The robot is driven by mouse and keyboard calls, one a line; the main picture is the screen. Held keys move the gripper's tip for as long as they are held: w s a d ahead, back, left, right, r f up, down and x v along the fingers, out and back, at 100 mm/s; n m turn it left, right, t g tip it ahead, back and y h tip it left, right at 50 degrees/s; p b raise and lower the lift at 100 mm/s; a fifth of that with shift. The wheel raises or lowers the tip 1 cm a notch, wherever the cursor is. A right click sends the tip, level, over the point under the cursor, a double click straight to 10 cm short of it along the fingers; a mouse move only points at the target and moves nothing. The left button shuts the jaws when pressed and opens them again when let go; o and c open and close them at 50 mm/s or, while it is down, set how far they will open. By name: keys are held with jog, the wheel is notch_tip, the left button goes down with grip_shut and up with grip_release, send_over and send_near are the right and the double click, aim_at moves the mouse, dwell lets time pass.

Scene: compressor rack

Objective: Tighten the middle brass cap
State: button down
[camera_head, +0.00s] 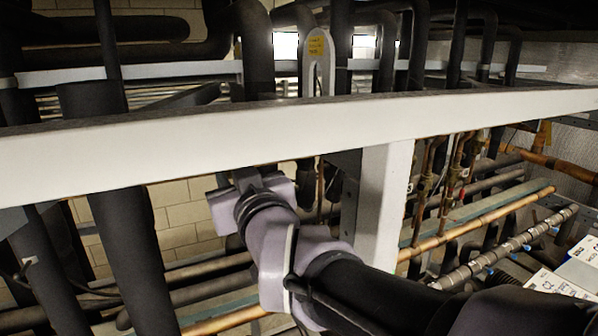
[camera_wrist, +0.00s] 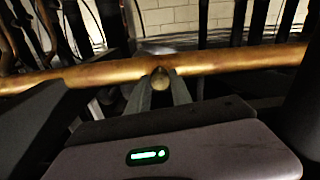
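In the wrist view a small rounded brass cap (camera_wrist: 158,79) sits at the front of a horizontal copper pipe (camera_wrist: 230,64). The two grey fingers of my gripper (camera_wrist: 160,92) reach toward the pipe, one on each side of the cap. The fingers are apart by about the cap's width; whether they touch it is not clear. No other cap shows clearly in the wrist view, so I cannot confirm that this is the middle one. In the head view the fingertips and the cap are hidden behind the pale beam and my own wrist.
A pale horizontal beam (camera_head: 300,135) crosses in front of my arm's end, with a pale upright post (camera_head: 382,200) close on the right. Dark insulated pipes (camera_head: 130,240) stand at left. More copper pipes (camera_head: 480,222) and a valve manifold (camera_head: 510,245) lie at right.

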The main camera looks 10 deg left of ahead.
jog(key=shift+f+b, duration=0.15)
jog(key=shift+b, duration=0.5)
jog(key=m+b, duration=1)
jog(key=m, duration=1.3)
jog(key=shift+r+b, duration=0.2)
jog(key=shift+b, duration=0.15)
jog(key=shift+m, duration=0.4)
jog(key=c, duration=1.1)
grip_release()
jog(key=shift+c, duration=0.2)
